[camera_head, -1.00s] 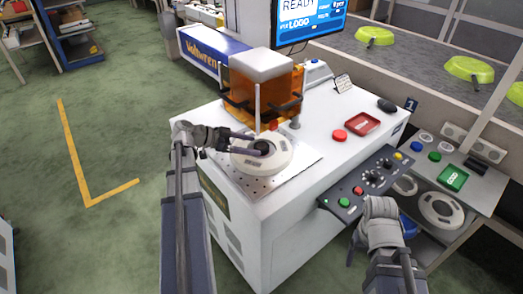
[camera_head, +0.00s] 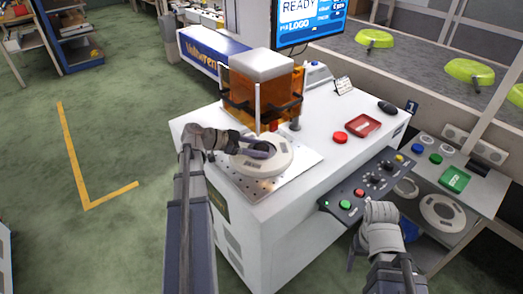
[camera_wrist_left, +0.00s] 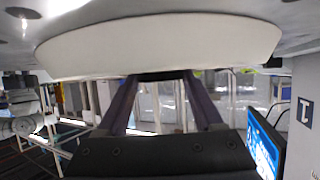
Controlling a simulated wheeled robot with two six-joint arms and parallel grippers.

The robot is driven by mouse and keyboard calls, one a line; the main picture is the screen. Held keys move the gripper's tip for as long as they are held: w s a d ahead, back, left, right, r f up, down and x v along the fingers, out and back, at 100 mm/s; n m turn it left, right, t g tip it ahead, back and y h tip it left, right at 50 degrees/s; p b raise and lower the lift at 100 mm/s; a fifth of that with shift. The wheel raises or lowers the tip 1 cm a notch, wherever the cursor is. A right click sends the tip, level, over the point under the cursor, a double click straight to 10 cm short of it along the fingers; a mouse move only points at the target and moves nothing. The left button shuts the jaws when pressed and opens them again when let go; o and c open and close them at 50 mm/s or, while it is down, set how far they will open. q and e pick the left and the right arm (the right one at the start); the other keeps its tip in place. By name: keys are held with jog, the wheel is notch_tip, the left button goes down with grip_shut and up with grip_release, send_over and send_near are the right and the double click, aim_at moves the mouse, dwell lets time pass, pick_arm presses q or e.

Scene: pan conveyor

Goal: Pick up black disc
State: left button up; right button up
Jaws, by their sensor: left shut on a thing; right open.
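A thick cream disc-shaped part (camera_head: 276,166) sits on the perforated metal plate (camera_head: 304,170) at the left of the white machine. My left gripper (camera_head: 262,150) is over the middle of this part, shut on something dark. The left wrist view shows the two fingers converging on a small dark piece (camera_wrist_left: 163,76) at the cream part's edge. I cannot tell if this is the black disc, as the fingers hide most of it. My right gripper (camera_head: 352,252) is open, beside the control panel; its fingertips are hard to make out.
An orange see-through guard (camera_head: 262,95) stands just behind the plate. A red button (camera_head: 340,137) and red tray (camera_head: 363,125) are on the white top. A control panel (camera_head: 370,185) juts out in front. More discs (camera_head: 442,212) lie on the lower right shelf.

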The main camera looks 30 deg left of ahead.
aim_at(257, 148)
pick_arm(q)
jog(key=shift+c, duration=0.9)
jog(key=shift+r, duration=0.15)
jog(key=shift+r+p, duration=0.95)
jog(key=shift+p, duration=0.15)
notch_tip(257, 148, up, 2)
jog(key=shift+p, duration=1)
jog(key=s+a, duration=1.2)
jog(key=shift+s+a+f+b, duration=0.3)
jog(key=shift+s+a+b, duration=0.05)
jog(key=shift+a, duration=0.05)
